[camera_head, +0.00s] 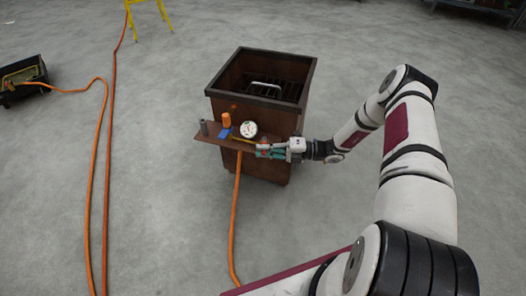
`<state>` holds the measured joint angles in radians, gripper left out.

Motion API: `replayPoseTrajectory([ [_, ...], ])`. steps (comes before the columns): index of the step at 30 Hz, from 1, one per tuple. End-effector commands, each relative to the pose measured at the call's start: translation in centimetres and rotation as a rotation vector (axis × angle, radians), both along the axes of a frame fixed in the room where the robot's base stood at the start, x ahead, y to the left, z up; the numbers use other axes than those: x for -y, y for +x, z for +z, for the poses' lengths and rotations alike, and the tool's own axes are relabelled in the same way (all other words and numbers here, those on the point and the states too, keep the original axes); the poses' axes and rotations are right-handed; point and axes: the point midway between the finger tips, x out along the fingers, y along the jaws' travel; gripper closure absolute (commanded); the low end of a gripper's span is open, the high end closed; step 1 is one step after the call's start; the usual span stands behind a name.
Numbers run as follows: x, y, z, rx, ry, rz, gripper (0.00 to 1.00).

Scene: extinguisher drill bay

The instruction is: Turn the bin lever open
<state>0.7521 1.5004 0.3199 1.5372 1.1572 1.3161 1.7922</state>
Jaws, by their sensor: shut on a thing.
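The brown metal bin (225,108) stands on the floor in the middle of the view, with a shelf (213,139) along its near side. My gripper (270,152) is at the right end of this shelf, reaching in from the right. It is shut on a small part there with a bit of red showing, which I take to be the bin lever (263,153). The fingers hide most of the lever, so its angle cannot be told.
On the shelf are a round white gauge (249,129), an orange cylinder (227,119), a blue piece (225,134) and a dark cylinder (204,128). An orange hose (236,215) runs down from the shelf. More hoses, a black crate (39,76) and yellow legs (148,3) are further left.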

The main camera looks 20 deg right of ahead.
Motion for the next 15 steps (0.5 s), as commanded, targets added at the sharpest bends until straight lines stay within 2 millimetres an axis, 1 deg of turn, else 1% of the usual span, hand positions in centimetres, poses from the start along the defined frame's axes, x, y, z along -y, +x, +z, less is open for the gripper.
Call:
replayPoseTrajectory([
  [5, 0.12, 0.12, -0.03, 0.0, -0.003, -0.005, 1.0],
  [6, 0.13, 0.12, -0.03, 0.0, -0.003, -0.005, 0.86],
  [8, 0.13, 0.11, -0.02, 0.0, -0.002, -0.005, 0.73],
  [15, 0.07, 0.06, -0.02, 0.0, -0.001, -0.004, 0.72],
])
